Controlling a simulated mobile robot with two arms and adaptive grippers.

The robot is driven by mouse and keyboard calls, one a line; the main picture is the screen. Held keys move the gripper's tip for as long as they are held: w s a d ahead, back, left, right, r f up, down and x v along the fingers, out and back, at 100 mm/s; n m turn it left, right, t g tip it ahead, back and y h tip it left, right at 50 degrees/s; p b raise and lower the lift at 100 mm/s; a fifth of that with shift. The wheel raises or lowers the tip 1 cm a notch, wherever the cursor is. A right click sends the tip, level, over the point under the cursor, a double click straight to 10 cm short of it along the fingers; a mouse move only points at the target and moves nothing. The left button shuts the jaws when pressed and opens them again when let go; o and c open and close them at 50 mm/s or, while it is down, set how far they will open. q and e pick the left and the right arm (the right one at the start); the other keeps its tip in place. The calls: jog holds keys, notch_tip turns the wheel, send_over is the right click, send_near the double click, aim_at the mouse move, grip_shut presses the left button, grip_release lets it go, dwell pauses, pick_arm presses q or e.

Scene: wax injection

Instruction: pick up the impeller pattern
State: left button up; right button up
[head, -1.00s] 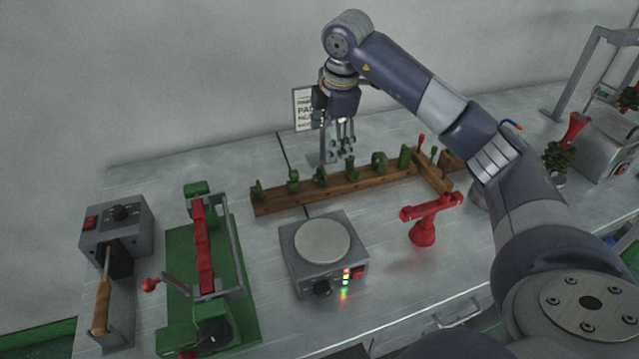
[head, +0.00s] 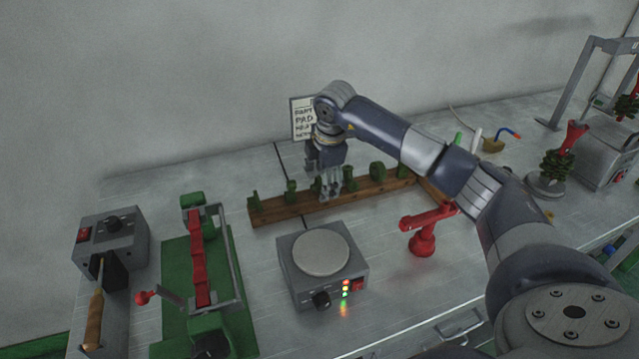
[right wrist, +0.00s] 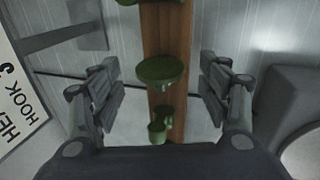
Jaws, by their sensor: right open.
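Several green wax patterns stand in a row on a long wooden rack (head: 275,213) at the back of the bench. I cannot tell for sure which is the impeller pattern. My right gripper (head: 331,194) is down at the middle of the row and hides part of it. In the right wrist view my right gripper (right wrist: 158,92) is open, with a finger on each side of the rack and a round green pattern (right wrist: 160,70) between them, touching neither. A smaller green pattern (right wrist: 159,126) shows nearer the palm. My left gripper is not in view.
A grey hot plate (head: 320,252) stands in front of the rack, a red stand (head: 423,242) to its right. A green-based fixture with a red bar (head: 199,262) and a grey heater box (head: 113,238) are at left. A sign (head: 302,119) stands behind the gripper.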

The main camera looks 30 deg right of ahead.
jog(key=shift+x, duration=0.95)
jog(key=shift+c, duration=0.6)
jog(key=c, duration=1)
jog(key=shift+s, duration=0.1)
jog(key=shift+c, duration=0.2)
